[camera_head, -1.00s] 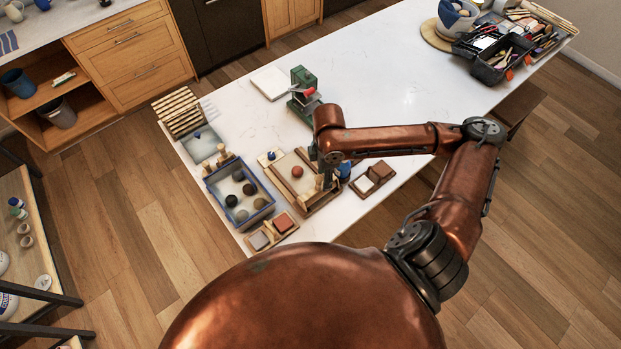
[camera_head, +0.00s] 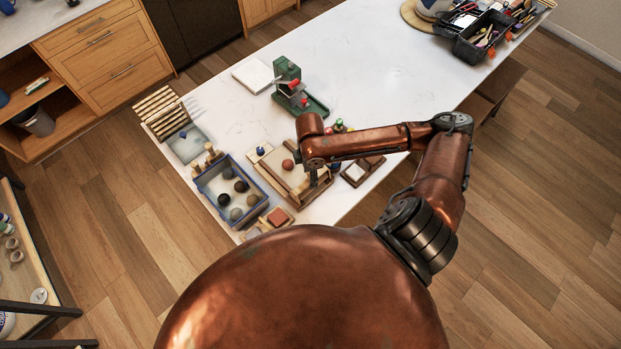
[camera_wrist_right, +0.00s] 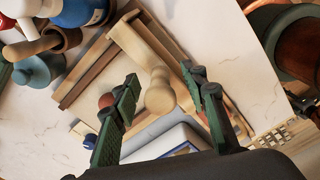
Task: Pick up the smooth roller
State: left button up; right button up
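A smooth, pale wooden roller (camera_wrist_right: 148,58) with a rounded knob end lies over a wooden tray in the right wrist view. My right gripper (camera_wrist_right: 162,78) is open, with one green-padded finger on each side of the roller's knob end. I see no clear contact. In the head view my right gripper (camera_head: 314,176) points down at the right part of the wooden tray (camera_head: 272,174), and my wrist hides most of the roller. A reddish clay ball (camera_head: 288,164) sits in the tray. My left gripper is not in view.
A blue-rimmed bin of clay balls (camera_head: 208,198) stands left of the tray. A green press (camera_head: 290,86) stands behind it. Bottles and tools (camera_wrist_right: 80,12) crowd the wrist view's upper left.

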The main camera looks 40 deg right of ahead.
grip_shut()
dwell(0.5)
